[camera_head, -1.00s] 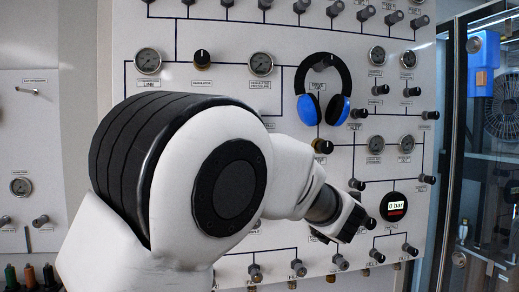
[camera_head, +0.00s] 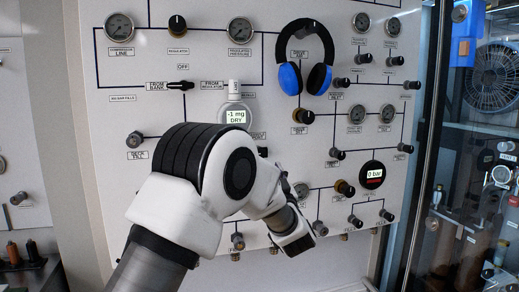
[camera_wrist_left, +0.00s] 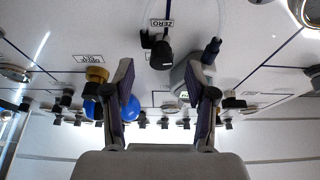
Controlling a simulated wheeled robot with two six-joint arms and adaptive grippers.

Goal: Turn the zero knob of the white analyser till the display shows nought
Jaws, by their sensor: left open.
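The white analyser (camera_head: 236,131) hangs on the panel behind my left arm in the head view. Its display (camera_head: 236,117) reads -1 mg DRY. In the left wrist view a black knob (camera_wrist_left: 162,54) sits beside a label reading ZERO, upside down. My left gripper (camera_wrist_left: 165,77) is open, with its two fingers apart on either side of the knob's line. The knob shows just beyond the fingertips, and I see no contact. A pale body with a dark-ended tube (camera_wrist_left: 190,72) is close to the right finger. My right gripper is not in view.
Blue headphones (camera_head: 318,78) hang on the panel to the right of the analyser. A brass knob (camera_head: 303,116) is below them. Gauges and several other knobs surround the area. A round display (camera_head: 373,174) reads 0 bar. A glass-fronted cabinet (camera_head: 480,130) stands at right.

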